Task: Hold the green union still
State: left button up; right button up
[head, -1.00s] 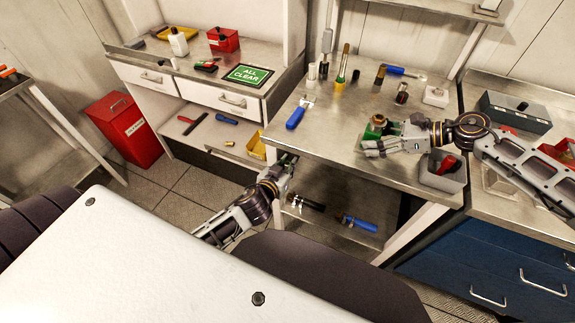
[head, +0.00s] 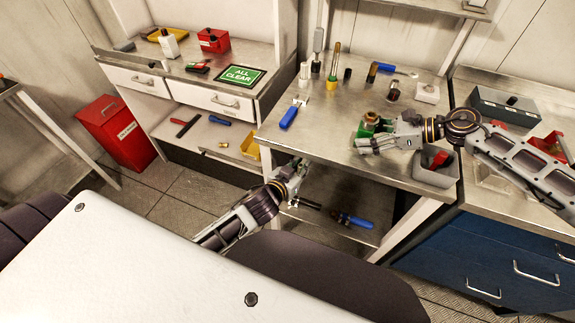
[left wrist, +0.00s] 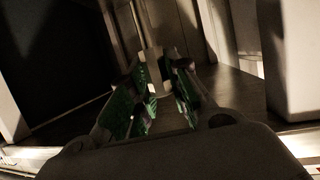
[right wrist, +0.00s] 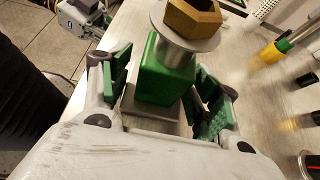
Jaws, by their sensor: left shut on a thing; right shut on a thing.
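The green union (head: 366,129) stands upright on the steel bench top. In the right wrist view it is a green block (right wrist: 168,72) on a grey plate, with a steel collar and brass hex nut (right wrist: 194,14) on top. My right gripper (head: 362,144) has a finger on each side of the block and is shut on it; its green pads also show in the right wrist view (right wrist: 165,88). My left gripper (head: 300,167) is low at the bench's front edge, away from the union. It is shut on a small pale piece (left wrist: 152,58) that I cannot identify in the dark left wrist view.
A lower shelf (head: 335,205) holds more tools. The bench's middle is clear.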

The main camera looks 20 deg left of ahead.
pick_arm(q)
jog(key=s+d+r+m+g+h, duration=0.3)
jog(key=d+r+m+h, duration=0.15)
jog(key=d, duration=0.45)
jog(key=s+d+r+m+g+h, duration=0.3)
jog(key=d+r+m+h, duration=0.15)
jog(key=d, duration=0.35)
jog(key=w+r+n+t, duration=0.1)
jog(key=w+r, duration=0.6)
jog(key=r, duration=0.5)
jog(key=w+a+r+n+t+y, duration=0.1)
jog(key=w+r, duration=0.6)
jog(key=r, duration=0.6)
jog(key=shift+a+y, duration=0.25)
jog(key=shift+y, duration=0.05)
jog(key=shift+f, duration=2.9)
jog(key=shift+f, duration=0.8)
